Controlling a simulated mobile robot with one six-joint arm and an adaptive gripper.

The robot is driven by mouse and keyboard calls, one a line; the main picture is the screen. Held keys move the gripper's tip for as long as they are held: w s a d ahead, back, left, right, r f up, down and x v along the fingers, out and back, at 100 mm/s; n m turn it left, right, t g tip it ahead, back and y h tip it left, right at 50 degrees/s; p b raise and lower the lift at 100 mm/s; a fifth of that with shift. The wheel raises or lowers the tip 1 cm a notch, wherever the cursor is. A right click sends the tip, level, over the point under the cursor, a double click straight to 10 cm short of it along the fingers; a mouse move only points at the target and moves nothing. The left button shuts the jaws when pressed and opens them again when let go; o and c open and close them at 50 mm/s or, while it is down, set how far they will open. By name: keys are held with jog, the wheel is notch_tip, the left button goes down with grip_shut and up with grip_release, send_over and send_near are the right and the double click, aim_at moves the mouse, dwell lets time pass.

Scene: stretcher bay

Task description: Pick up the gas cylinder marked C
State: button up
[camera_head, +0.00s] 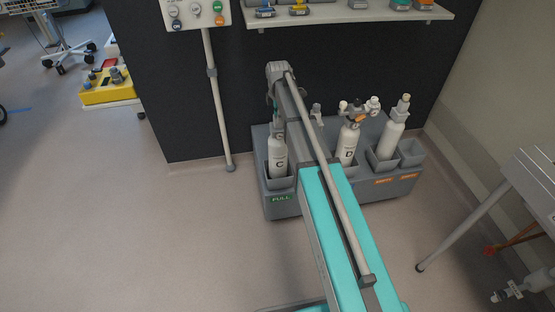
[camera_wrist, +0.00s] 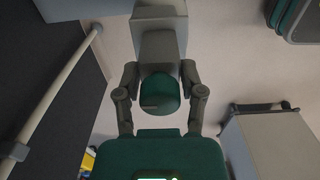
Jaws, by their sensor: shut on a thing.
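The gas cylinder marked C (camera_head: 278,158) is white and stands upright in the left socket of the grey rack (camera_head: 283,207), above a green FULL label. My gripper (camera_head: 275,98) is at its top, and my arm hides part of it in the head view. In the wrist view, my gripper (camera_wrist: 159,80) has its two fingers on either side of a rounded green part (camera_wrist: 160,97), shut on it. This part seems to be the top of cylinder C. The cylinder's lower end is hidden in its socket.
Cylinder D (camera_head: 347,146) and another white cylinder (camera_head: 393,134) stand to the right in the rack, near orange labels. A wall shelf (camera_head: 350,15) is above, a pole (camera_head: 216,110) left, and a metal table (camera_head: 535,175) right.

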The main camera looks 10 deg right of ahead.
grip_shut()
jog(key=shift+r, duration=0.15)
notch_tip(320, 180, up, 18)
jog(key=p, duration=1.8)
jog(key=shift+f, duration=0.2)
dwell(0.4)
